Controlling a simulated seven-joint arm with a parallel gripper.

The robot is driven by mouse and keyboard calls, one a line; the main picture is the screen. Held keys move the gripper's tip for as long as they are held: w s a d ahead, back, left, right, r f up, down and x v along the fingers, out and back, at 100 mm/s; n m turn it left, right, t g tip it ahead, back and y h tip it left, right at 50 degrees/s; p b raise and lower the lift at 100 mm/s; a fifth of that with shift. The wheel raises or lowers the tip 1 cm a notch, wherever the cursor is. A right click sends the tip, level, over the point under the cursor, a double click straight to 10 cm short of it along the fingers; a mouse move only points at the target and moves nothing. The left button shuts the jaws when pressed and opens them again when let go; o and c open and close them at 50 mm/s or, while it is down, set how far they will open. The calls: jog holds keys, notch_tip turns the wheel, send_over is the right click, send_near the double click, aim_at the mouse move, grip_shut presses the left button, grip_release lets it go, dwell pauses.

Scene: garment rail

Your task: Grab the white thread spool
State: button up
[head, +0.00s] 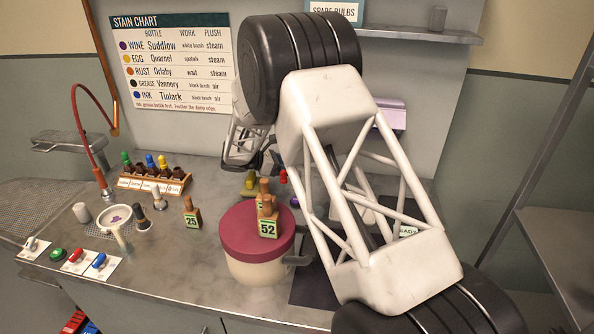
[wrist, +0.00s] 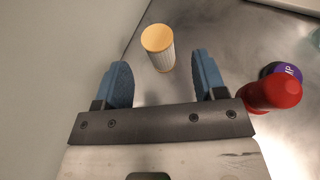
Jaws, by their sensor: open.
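A white thread spool (wrist: 162,60) with ribbed white sides and a yellow-orange top stands upright on the grey metal surface in the wrist view. My gripper (wrist: 160,72) is open and empty, with one blue finger on each side of the spool in the picture. The spool shows in the gap near the fingertips, with space on both sides. I cannot tell how far below the fingertips it stands. In the head view I cannot make out the spool; my arm covers part of the bench.
A red spool-like object (wrist: 272,94) and a purple-topped one (wrist: 284,72) stand close to the right finger. In the head view, a maroon-lidded pot (head: 256,238) and a bottle rack (head: 150,182) stand on the bench.

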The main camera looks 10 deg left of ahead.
jog(key=shift+x, duration=2.55)
jog(key=c, duration=1)
